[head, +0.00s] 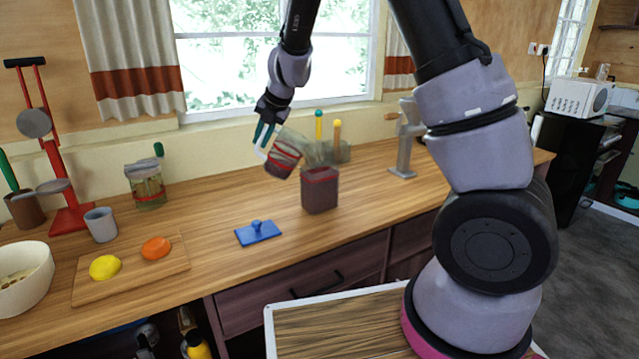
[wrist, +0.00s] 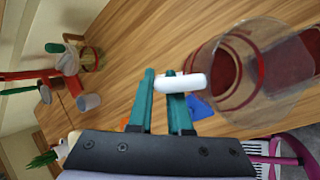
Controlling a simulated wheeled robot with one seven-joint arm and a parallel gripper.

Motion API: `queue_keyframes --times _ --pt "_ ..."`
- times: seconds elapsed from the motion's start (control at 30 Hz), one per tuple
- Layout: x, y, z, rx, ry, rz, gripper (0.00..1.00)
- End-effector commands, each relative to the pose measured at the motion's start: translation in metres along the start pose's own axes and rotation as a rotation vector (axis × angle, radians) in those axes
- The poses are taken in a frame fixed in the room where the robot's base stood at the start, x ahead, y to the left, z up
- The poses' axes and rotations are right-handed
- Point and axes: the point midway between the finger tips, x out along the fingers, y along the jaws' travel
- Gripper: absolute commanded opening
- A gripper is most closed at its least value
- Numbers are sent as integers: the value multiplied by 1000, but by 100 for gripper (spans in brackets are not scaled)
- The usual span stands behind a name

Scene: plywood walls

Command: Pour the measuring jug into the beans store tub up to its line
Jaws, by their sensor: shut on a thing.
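The measuring jug (head: 283,160) is clear with dark red-brown contents and a red band. It is tilted, its mouth toward the beans store tub (head: 320,192), above and left of it. My gripper (head: 264,137) is shut on the jug's white handle (wrist: 182,82); the teal fingers show in the wrist view (wrist: 163,85). The tub stands upright on the counter, with dark red-brown contents and a red line near its top. In the wrist view the jug (wrist: 236,72) overlaps the tub (wrist: 297,55). I cannot tell whether beans are falling or the exact level against the line.
A blue lid with a knob (head: 258,234) lies left of the tub. A utensil holder (head: 340,152) and a tap (head: 404,145) stand behind. A board (head: 130,272) with yellow and orange fruits, a grey cup (head: 101,224) and a jar (head: 147,186) are at left.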

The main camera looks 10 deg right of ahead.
Motion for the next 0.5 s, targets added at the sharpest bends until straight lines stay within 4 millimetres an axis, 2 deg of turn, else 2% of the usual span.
queue_keyframes --times 0.5 --pt "26 6 -13 -65 -32 -141 0"
